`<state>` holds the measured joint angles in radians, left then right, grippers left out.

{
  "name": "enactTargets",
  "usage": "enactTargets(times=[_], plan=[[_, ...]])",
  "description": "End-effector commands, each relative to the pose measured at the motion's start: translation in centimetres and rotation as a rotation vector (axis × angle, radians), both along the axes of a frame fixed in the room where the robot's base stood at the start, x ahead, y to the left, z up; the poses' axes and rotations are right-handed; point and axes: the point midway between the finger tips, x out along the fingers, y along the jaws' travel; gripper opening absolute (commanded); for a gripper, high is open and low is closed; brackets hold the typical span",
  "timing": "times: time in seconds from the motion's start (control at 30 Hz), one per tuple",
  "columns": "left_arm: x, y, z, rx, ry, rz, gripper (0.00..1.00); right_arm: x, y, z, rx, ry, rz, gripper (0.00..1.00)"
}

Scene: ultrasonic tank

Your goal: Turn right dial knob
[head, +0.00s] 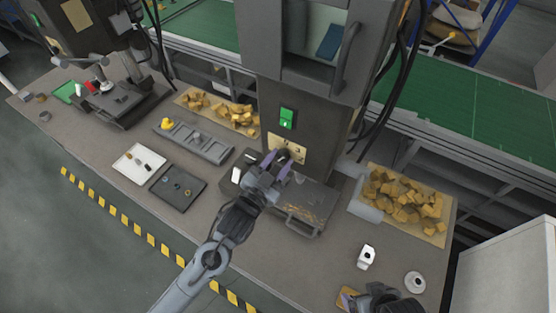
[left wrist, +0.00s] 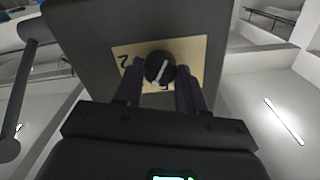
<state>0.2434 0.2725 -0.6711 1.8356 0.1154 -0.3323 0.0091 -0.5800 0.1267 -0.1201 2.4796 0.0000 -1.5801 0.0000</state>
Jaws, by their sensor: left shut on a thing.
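The ultrasonic tank (head: 310,130) is a tall dark grey machine in the middle of the bench. A tan dial plate (head: 294,147) is on its front, below a green switch (head: 287,118). In the left wrist view a round black knob (left wrist: 160,67) with a pale pointer line sits on the tan plate (left wrist: 128,52), where a digit 2 shows. My left gripper (head: 282,164) is at the plate, and its two purple fingers (left wrist: 160,90) are on either side of the knob, shut on it. The fingers hide part of the plate. My right gripper (head: 385,300) is at the bottom edge, partly cut off.
A tray of yellow-brown pieces (head: 402,203) lies to the right, another (head: 222,108) to the left. A white part (head: 366,256) and a pale ring (head: 414,282) lie near my right gripper. A white tray (head: 139,163) and a dark tray (head: 178,187) lie left.

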Motion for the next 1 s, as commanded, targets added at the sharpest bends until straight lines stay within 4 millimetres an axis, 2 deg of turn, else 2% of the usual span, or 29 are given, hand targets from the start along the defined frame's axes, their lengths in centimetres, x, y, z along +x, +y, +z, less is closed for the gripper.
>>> enactTargets(times=[0.6,1.0], plan=[[-0.03,-0.09,-0.05,0.511,-0.290,0.000,0.09,0.00,0.20,0.40,0.008,0.000,-0.006,0.98],[-0.08,-0.18,-0.16,0.792,-0.450,-0.001,0.09,0.01,0.24,0.31,0.010,-0.001,-0.006,0.98]])
